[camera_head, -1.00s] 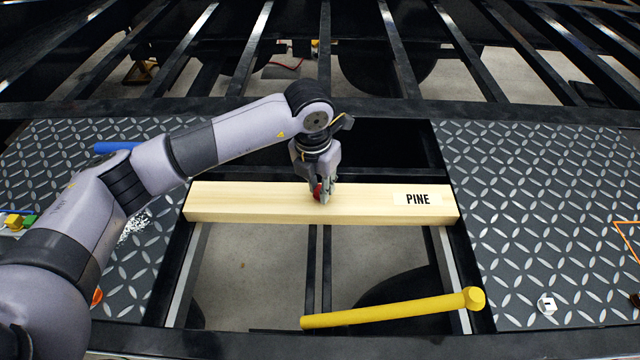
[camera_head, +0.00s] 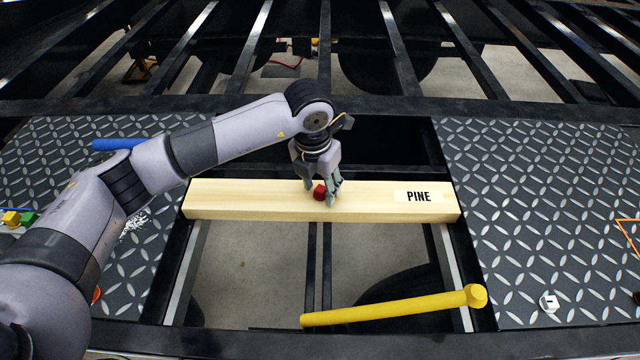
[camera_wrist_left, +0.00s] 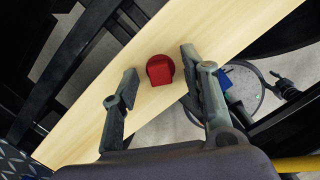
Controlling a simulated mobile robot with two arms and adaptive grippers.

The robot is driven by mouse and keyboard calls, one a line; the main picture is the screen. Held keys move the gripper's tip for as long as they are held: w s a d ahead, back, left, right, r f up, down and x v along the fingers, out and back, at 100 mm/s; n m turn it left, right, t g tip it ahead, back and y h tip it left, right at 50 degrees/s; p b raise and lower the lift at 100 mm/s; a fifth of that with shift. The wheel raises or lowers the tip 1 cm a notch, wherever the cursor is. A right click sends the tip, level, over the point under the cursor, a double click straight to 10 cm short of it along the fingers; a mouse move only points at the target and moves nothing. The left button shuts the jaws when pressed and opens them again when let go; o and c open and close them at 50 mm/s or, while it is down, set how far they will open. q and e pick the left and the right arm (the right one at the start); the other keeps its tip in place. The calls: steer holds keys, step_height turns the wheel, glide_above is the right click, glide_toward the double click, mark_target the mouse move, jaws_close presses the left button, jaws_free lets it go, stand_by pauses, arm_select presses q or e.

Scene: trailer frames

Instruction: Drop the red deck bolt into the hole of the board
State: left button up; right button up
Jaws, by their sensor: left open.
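The pine board (camera_head: 250,203) lies across the frame opening, with a label reading PINE at its right end. The red deck bolt (camera_head: 320,192) is at the middle of the board, its head showing above the wood. In the left wrist view the red bolt (camera_wrist_left: 160,69) shows as a wide round red shape with a squarish part on it, and no shank is visible. The hole cannot be seen. My left gripper (camera_head: 322,197) is open, just above the board, with its fingers on either side of the bolt and apart from it. My right gripper is not in view.
A yellow bar (camera_head: 390,308) lies across the front of the opening. Dark tread plates (camera_head: 545,210) flank the board. A blue bar (camera_head: 117,145) lies at the left behind my arm. A small white piece (camera_head: 549,303) sits on the right plate. Floor shows through the opening.

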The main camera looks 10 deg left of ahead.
arm_select(q)
step_height(320, 180, up, 12)
steer(key=s, duration=0.1)
steer(key=shift+s+a, duration=0.3)
steer(key=shift+s, duration=0.05)
steer(key=shift+f, duration=0.15)
